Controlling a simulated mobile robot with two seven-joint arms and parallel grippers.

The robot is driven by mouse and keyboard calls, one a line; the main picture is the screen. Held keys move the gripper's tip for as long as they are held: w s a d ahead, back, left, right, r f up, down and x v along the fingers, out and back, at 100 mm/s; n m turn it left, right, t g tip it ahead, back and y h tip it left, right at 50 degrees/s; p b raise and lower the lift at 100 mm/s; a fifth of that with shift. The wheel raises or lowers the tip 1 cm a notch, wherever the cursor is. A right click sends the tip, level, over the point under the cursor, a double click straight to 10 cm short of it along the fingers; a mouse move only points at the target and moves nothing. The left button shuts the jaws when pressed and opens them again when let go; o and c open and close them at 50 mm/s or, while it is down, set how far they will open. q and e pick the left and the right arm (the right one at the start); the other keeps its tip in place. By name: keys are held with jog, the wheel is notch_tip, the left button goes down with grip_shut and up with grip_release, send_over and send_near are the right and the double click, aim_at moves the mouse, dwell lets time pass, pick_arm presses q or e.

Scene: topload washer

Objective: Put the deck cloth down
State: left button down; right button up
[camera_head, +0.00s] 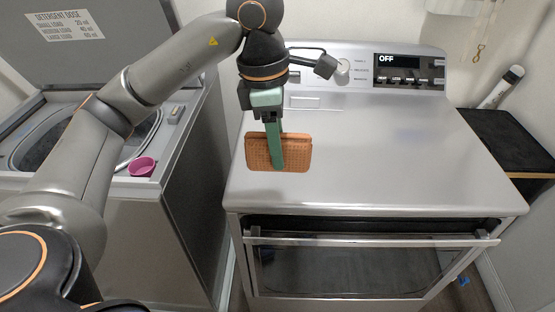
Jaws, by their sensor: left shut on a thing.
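The deck cloth (295,154) is an orange-brown textured piece, seen near the left edge of the silver dryer top (380,150). My left gripper (277,160) points down from above and is shut on the cloth, with one green finger in front of it. The cloth hangs upright in the grip. I cannot tell whether its lower edge touches the dryer top. My right gripper is not in view.
The open topload washer (160,190) stands at the left, with a pink cup (142,166) on its rim. The dryer's control panel (410,72) reads OFF. A dark shelf (510,140) with a white tube (500,88) is at the right. Most of the dryer top is clear.

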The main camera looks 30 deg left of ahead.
pick_arm(q)
jog(key=w+a+f, duration=0.2)
jog(key=w, duration=0.1)
jog(key=w+a+f, duration=0.1)
jog(key=w+f, duration=0.1)
jog(key=f, duration=0.1)
jog(key=w+a+f+p, duration=0.1)
jog(key=w+a+f, duration=0.1)
jog(key=w+f, duration=0.1)
jog(key=shift+w+a, duration=0.3)
jog(key=shift+a, duration=0.05)
jog(key=f, duration=0.3)
jog(key=shift+w+a+f+p, duration=0.1)
jog(key=shift+w+a+p, duration=0.1)
jog(key=shift+p, duration=0.1)
jog(key=shift+d+f, duration=0.1)
jog(key=shift+f, duration=0.1)
jog(key=shift+f, duration=0.2)
jog(key=shift+c, duration=2.2)
grip_release()
jog(key=shift+r, duration=0.2)
